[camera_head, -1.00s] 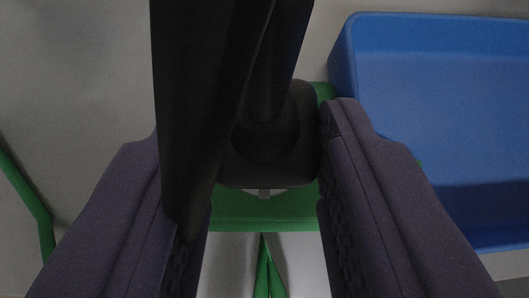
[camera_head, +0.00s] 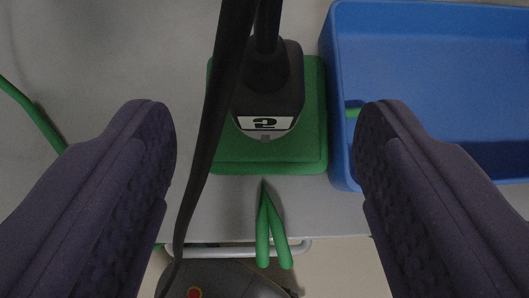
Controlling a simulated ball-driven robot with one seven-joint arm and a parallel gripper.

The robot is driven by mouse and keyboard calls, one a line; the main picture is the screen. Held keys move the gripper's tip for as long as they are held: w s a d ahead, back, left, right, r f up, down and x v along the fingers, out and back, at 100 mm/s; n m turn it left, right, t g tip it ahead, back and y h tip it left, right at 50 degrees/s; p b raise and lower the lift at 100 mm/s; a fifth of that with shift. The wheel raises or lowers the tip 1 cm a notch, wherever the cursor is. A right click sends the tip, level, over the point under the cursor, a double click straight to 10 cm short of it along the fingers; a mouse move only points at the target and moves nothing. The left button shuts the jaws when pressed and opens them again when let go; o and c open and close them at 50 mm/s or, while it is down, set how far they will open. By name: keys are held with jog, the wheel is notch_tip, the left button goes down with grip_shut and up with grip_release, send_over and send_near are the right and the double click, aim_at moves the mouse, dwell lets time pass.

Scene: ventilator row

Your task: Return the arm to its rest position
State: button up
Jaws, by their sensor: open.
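My gripper (camera_head: 262,180) is open and empty, with its two dark ridged fingers at the left and right of the view. Ahead of it, between the fingers, a black device (camera_head: 268,85) with a white label bearing a "2", upside down in the view, stands on a green base (camera_head: 265,168). The device is apart from both fingers. A black strap or cable (camera_head: 215,110) runs down past the device's left side and hides part of the green base.
A blue tray (camera_head: 430,60) lies to the right, partly behind the right finger. Green prongs (camera_head: 268,225) hang below the base. A green tube (camera_head: 32,112) is at the left. A pale rail (camera_head: 210,252) and a dark rounded object (camera_head: 230,280) are at the bottom. The upper-left surface is clear.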

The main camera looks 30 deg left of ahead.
jog(key=w+d+r+m+t+h+p, duration=0.15)
jog(key=w+d+r, duration=0.3)
jog(key=r, duration=0.95)
jog(key=w+d+r+m+t+h, duration=0.25)
jog(key=w+d+r, duration=0.2)
jog(key=r, duration=0.85)
jog(key=s+d+r+t, duration=0.1)
jog(key=s+r, duration=0.2)
jog(key=r, duration=0.7)
jog(key=s+d+r+m+t, duration=0.1)
jog(key=s+r, duration=0.3)
jog(key=r, duration=0.7)
jog(key=s+d+r+m+t+h, duration=0.1)
jog(key=s+r, duration=0.3)
jog(key=r, duration=0.7)
jog(key=shift+s, duration=0.25)
jog(key=shift+a+f, duration=0.1)
